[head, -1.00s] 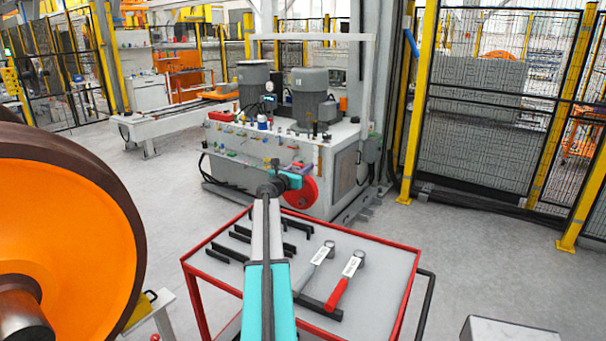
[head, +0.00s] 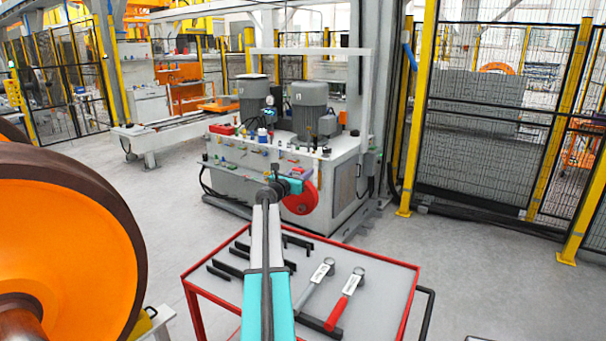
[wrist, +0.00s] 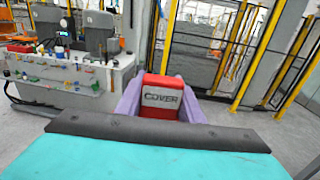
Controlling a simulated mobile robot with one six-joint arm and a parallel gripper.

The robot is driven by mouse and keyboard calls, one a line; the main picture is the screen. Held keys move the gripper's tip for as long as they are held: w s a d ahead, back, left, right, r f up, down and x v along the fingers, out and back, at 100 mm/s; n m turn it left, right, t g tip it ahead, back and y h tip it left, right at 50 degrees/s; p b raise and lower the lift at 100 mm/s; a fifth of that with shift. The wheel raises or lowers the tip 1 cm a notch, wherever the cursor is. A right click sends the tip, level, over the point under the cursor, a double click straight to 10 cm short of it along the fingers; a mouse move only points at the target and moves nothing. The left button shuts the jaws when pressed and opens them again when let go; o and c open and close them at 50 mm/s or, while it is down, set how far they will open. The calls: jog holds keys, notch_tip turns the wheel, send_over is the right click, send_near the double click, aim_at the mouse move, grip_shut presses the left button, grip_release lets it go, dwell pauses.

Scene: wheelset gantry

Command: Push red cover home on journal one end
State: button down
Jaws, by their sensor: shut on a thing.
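The red cover (head: 300,196) is held at the end of my arm, in front of the grey hydraulic unit in the head view. In the head view my gripper (head: 294,187) is partly hidden behind my wrist. An orange wheel (head: 60,255) with a dark rim stands at the left, with its brown journal end (head: 20,325) at the lower left edge. The cover is well apart from the journal.
A red-edged tool cart (head: 385,290) stands below my arm, with a red-handled tool (head: 345,298), a grey-handled tool (head: 316,285) and several black bars. The hydraulic unit (head: 340,180) stands behind. Yellow-posted mesh fencing (head: 480,130) lines the right.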

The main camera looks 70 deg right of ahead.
notch_tip(320, 180, down, 8)
jog(key=b, duration=0.7)
jog(key=shift+r+b, duration=0.2)
jog(key=shift+b, duration=0.15)
jog(key=shift+s, duration=0.1)
